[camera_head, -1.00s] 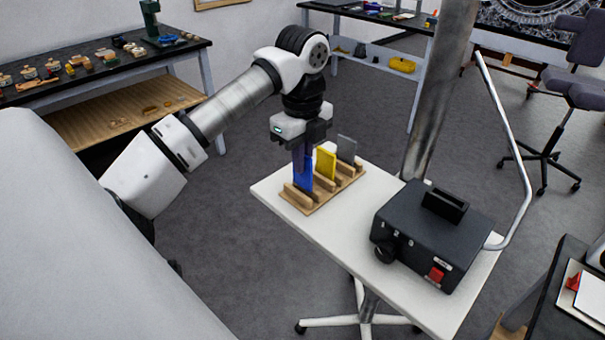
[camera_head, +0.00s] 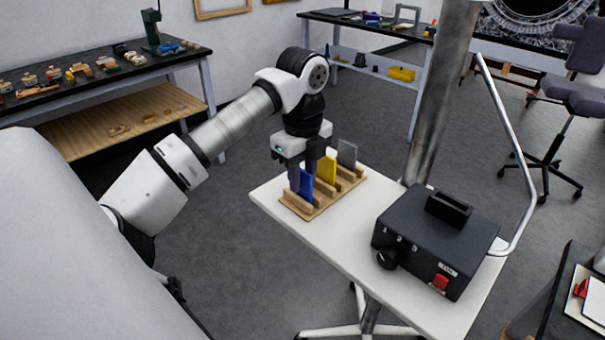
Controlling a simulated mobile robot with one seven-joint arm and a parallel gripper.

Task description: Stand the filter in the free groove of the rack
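The blue filter (camera_head: 306,186) stands low in the near-left end of the wooden rack (camera_head: 318,208), upright as far as I can see. Its lower edge is hidden by the rack's bars. My gripper (camera_head: 306,173) points down over it, with one dark finger at its left and the other behind its upper right. The fingers look spread apart, though their contact with the filter is too small to see clearly. A yellow filter (camera_head: 327,169) stands in the middle of the rack and a grey filter (camera_head: 347,154) at its far end.
The rack sits near the left corner of a white table (camera_head: 345,238). A black box device (camera_head: 430,240) with a knob and red switch stands to the right, beside a metal column (camera_head: 440,95) and a bent tube (camera_head: 507,130). The tabletop between rack and device is clear.

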